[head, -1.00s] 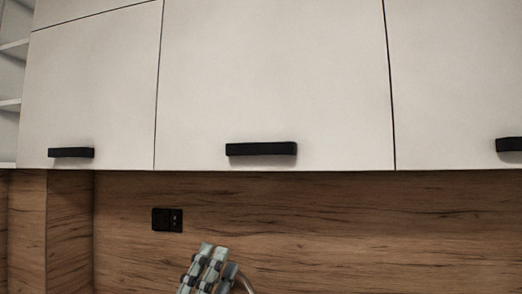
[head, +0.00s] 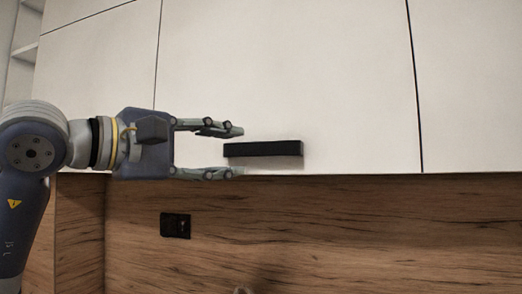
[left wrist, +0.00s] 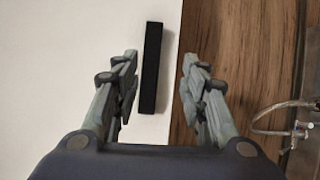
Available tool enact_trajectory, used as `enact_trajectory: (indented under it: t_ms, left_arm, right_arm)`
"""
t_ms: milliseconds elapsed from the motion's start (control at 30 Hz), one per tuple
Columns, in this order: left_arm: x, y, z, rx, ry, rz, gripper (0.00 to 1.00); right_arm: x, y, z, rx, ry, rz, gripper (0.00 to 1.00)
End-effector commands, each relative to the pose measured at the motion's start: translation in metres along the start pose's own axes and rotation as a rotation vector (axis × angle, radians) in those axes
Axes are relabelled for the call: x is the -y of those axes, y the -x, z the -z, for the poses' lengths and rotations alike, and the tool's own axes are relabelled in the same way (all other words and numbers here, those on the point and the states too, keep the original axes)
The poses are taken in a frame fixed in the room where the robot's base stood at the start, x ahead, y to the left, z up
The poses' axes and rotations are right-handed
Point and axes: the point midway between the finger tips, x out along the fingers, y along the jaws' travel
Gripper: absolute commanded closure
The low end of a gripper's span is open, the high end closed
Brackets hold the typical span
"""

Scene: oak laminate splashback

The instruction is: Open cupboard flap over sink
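The middle white cupboard flap (head: 300,70) is shut, its face flush with its neighbours. Its black bar handle (head: 263,149) lies level near the flap's lower edge. My left gripper (head: 240,151) comes in from the left with its fingers open, one above and one below the handle's height, at the handle's left end. In the left wrist view the handle (left wrist: 151,68) shows between and beyond the two open fingers (left wrist: 160,58); no contact is visible. My right gripper is not in view.
A wood-grain splashback (head: 340,225) runs below the cupboards, with a black socket (head: 175,225) on it. A faucet (left wrist: 275,118) shows at the right of the left wrist view. Open shelves (head: 27,50) stand at the far left.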

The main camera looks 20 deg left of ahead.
Motion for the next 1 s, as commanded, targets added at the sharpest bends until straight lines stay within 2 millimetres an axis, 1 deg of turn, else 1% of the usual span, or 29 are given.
enact_trajectory:
  t_ms: [33,100,167,233,367,600,700,833,1000]
  left_arm:
    - [-0.007,0.009,0.009,-0.045,-0.021,-0.003,0.60]
    - [-0.012,0.015,0.017,-0.083,-0.039,-0.002,0.60]
    - [-0.014,0.015,0.020,-0.098,-0.045,-0.001,0.60]
    - [-0.014,0.010,0.021,-0.101,-0.046,0.001,0.60]
    - [-0.015,-0.011,0.022,-0.098,-0.044,0.004,0.60]
    - [-0.015,-0.057,0.026,-0.096,-0.043,0.004,0.60]
    - [-0.016,-0.071,0.027,-0.095,-0.044,0.001,0.60]
    - [-0.014,-0.085,0.029,-0.096,-0.043,0.002,0.60]
    - [-0.013,-0.090,0.030,-0.097,-0.045,-0.001,0.60]
  right_arm:
    - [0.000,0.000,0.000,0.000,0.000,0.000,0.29]
    - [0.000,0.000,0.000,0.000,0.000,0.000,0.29]
    - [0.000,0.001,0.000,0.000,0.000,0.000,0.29]
    - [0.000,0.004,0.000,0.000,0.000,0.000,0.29]
    - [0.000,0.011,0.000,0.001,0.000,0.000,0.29]
    - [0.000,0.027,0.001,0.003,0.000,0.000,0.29]
    - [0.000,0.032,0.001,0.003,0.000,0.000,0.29]
    - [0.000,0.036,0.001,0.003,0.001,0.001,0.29]
    - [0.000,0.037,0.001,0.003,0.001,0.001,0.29]
